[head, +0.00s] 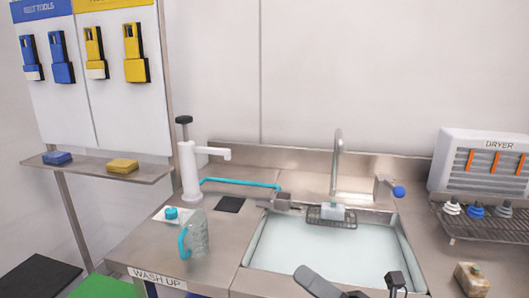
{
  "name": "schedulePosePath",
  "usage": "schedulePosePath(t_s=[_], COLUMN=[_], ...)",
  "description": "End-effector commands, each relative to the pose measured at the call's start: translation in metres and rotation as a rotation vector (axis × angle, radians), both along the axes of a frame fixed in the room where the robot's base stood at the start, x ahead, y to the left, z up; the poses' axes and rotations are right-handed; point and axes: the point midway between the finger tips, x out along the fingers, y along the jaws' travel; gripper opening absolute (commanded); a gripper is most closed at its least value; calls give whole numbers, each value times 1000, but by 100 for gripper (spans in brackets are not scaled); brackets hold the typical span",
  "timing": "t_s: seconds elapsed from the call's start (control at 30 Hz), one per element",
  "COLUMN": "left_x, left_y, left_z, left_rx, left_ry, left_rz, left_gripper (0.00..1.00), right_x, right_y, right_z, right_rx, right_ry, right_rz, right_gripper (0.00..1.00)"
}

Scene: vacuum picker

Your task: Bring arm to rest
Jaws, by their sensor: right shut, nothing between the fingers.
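My right gripper (395,280) shows at the bottom edge, in front of the sink. It is small and dark, and looks shut and empty. A grey rounded part and a dark part at the bottom centre look like pieces of my own arm. The lower part of the gripper is cut off by the picture's edge. My left gripper is not in view.
The sink (262,262) holds pale water, with a tap (337,165) behind it. A white pump (188,170) and a clear jug (199,235) stand left. The dryer (478,150) and its rack (468,228) stand right. A block (470,277) lies at the lower right.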

Motion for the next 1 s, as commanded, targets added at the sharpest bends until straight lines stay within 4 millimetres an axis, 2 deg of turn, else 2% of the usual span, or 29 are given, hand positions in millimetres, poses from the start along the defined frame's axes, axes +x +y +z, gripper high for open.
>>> schedulePosePath(t_s=[0.03, 0.13, 0.27, 0.37, 0.4, 0.5, 0.6, 0.7, 0.8, 1.0], left_x=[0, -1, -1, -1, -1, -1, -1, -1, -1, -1], left_y=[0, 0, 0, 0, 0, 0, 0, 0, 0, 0], left_z=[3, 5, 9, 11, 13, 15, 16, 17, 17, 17], left_rx=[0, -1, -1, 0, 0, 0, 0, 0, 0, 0], left_ry=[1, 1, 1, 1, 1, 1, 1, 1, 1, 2], left_rz=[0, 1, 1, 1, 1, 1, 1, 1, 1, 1], left_gripper=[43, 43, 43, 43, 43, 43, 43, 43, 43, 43], right_x=[2, 7, -1, -21, -33, -68, -103, -130, -144, -147], right_y=[-9, -32, -64, -86, -95, -111, -122, -127, -129, -130], right_z=[-14, -48, -108, -160, -182, -229, -264, -286, -297, -299], right_rx=[100, 308, 590, 816, 908, 1124, 1303, 1425, 1490, 1507], right_ry=[155, 462, 850, 1135, 1243, 1476, 1645, 1750, 1799, 1813], right_rz=[-35, -110, -223, -324, -369, -479, -579, -651, -690, -698], right_gripper=[0, 0, 0, 0, 0, 0, 0, 0, 0, 0])
